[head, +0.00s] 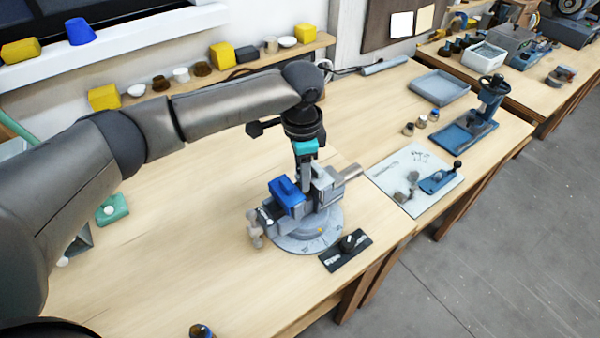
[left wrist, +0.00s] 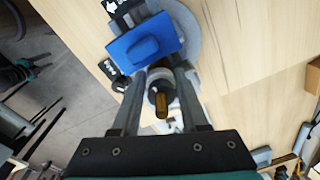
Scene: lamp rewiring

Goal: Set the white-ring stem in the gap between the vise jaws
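The vise (head: 322,193) stands on a round grey base (head: 297,243) at the table's middle. It carries a blue block on top (head: 286,197), seen close in the left wrist view (left wrist: 140,45). My left gripper (head: 304,180) points down at the vise. In the left wrist view its fingers (left wrist: 161,85) close on the sides of a dark round stem with a brass-coloured end (left wrist: 162,105). A pale band shows beyond it, partly hidden. The jaw gap is hidden, so I cannot tell the stem's depth. A dark shape with teal, seemingly my right gripper (left wrist: 25,72), shows small over the floor.
A white mat (head: 415,178) with a blue tool lies to the right, near a grey tray (head: 440,87) and a blue press (head: 475,125). The table left of the vise is mostly clear.

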